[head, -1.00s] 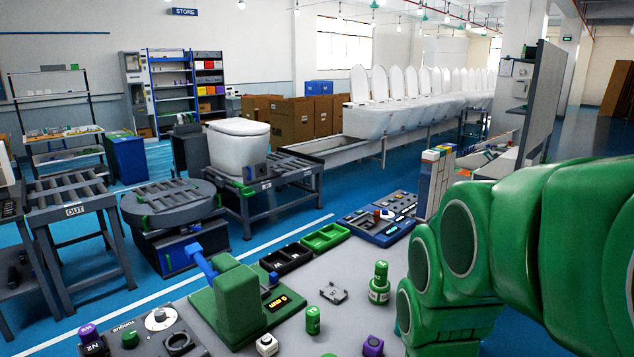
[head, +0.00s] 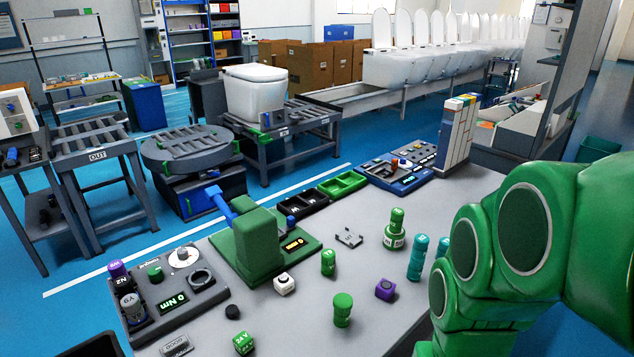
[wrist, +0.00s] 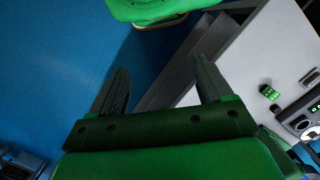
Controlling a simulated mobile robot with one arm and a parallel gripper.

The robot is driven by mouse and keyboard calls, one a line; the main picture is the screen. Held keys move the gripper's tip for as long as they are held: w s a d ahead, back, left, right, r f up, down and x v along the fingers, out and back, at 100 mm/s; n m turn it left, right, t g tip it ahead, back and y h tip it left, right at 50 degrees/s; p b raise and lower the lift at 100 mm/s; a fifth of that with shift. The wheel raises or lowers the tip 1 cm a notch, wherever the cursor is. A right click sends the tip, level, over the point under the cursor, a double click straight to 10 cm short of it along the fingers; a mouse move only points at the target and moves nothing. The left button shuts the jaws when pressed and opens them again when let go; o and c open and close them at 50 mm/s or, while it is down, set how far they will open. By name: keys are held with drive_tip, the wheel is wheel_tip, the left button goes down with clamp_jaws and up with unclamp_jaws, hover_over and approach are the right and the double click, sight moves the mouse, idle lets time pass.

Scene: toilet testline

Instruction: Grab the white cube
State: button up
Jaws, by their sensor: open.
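The white cube (head: 284,283) has a dark marking on its side. In the head view it sits on the grey table, in front of the green machine (head: 258,245). It stands apart from the objects around it. My gripper (wrist: 160,85) shows only in the wrist view. Its two dark fingers are spread wide with nothing between them, over the blue floor and beside the table edge. I cannot make out the white cube in the wrist view. In the head view my green arm fills the right side, and the gripper is out of frame.
Near the cube are a green cylinder (head: 328,262), a purple cube (head: 385,289), another green cylinder (head: 342,309), a small black disc (head: 232,312) and a green cube (head: 243,343). A grey torque station (head: 168,290) stands to the left. Bare table (head: 290,330) lies in front of the white cube.

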sight(286, 277)
drive_tip(key=w+a+f+m+g+y, duration=0.1)
drive_tip(key=w+a+m+y, duration=0.3)
drive_tip(key=w+a, duration=0.65)
drive_tip(key=w+a+f+m+y, duration=0.2)
drive_tip(key=w+a+m+y, duration=0.15)
drive_tip(key=w+a, duration=0.7)
drive_tip(key=w+f+m+t+y, duration=0.1)
drive_tip(key=w+f+m+y, duration=0.35)
drive_tip(key=w, duration=0.75)
drive_tip(key=w+f+m+t+y, duration=0.1)
drive_tip(key=w+f+m+t, duration=0.1)
drive_tip(key=w+f+m, duration=0.75)
drive_tip(key=w+f+n, duration=0.1)
drive_tip(key=f+n, duration=0.1)
drive_tip(key=f, duration=0.1)
drive_tip(key=w+f+n, duration=0.1)
drive_tip(key=f, duration=0.1)
drive_tip(key=shift+w+a+f+n, duration=0.2)
drive_tip(key=shift+w+a+n, duration=0.15)
drive_tip(key=shift+a+f, duration=0.1)
drive_tip(key=shift+a, duration=0.45)
drive_tip(key=shift+x, duration=3.15)
drive_tip(key=shift+c, duration=0.4)
